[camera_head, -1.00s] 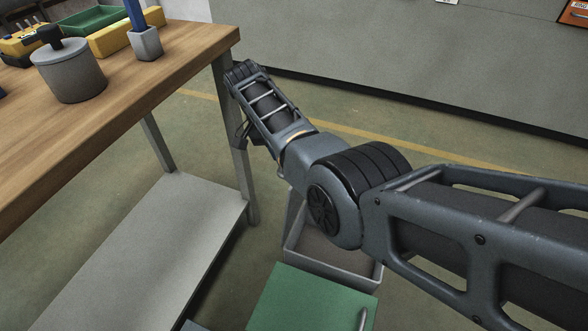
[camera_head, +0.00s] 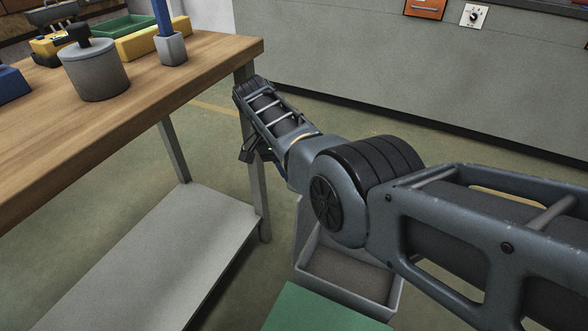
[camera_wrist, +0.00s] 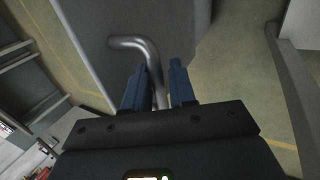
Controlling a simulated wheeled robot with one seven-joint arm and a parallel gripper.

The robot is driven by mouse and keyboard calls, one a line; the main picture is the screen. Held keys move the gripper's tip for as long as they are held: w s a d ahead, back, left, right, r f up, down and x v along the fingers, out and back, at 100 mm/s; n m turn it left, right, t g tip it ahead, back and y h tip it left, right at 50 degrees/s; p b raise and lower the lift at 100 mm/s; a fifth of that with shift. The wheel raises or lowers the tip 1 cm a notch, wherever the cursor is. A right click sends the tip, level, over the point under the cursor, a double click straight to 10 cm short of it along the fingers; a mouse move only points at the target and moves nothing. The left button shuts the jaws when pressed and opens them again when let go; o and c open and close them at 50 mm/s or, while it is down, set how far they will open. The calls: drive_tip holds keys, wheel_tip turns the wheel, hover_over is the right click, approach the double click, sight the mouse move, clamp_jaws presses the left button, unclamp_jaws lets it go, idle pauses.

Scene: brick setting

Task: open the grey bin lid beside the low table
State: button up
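The grey bin (camera_head: 392,296) stands on the floor right of the low table (camera_head: 200,62), and I see into its open top. A grey panel (camera_head: 306,238), apparently its raised lid, stands up at its far left side, partly hidden by my arm. In the wrist view a dark grey panel (camera_wrist: 95,30) carries a bent metal bar handle (camera_wrist: 130,42). My gripper (camera_wrist: 160,75) has its blue fingers apart, with the handle's end between them and a gap on the right. In the head view the fingers are small and mostly hidden near the table leg.
A green lid or box top (camera_head: 325,310) is right in front of the bin. The table's lower shelf (camera_head: 170,260) and front leg (camera_head: 257,190) are close to my gripper. A grey pot (camera_head: 95,75) and a grey cup (camera_head: 172,48) stand on the tabletop. Floor beyond is clear.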

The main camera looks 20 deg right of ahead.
drive_tip(key=shift+o, duration=1.3)
drive_tip(key=shift+w+r, duration=0.1)
drive_tip(key=shift+w+d+r+p, duration=0.15)
drive_tip(key=shift+r+p, duration=0.2)
drive_tip(key=shift+r, duration=0.25)
drive_tip(key=s+d+r+p, duration=0.6)
drive_tip(key=d+r+p, duration=0.4)
drive_tip(key=p, duration=0.1)
drive_tip(key=shift+p, duration=0.3)
drive_tip(key=shift+w, duration=0.1)
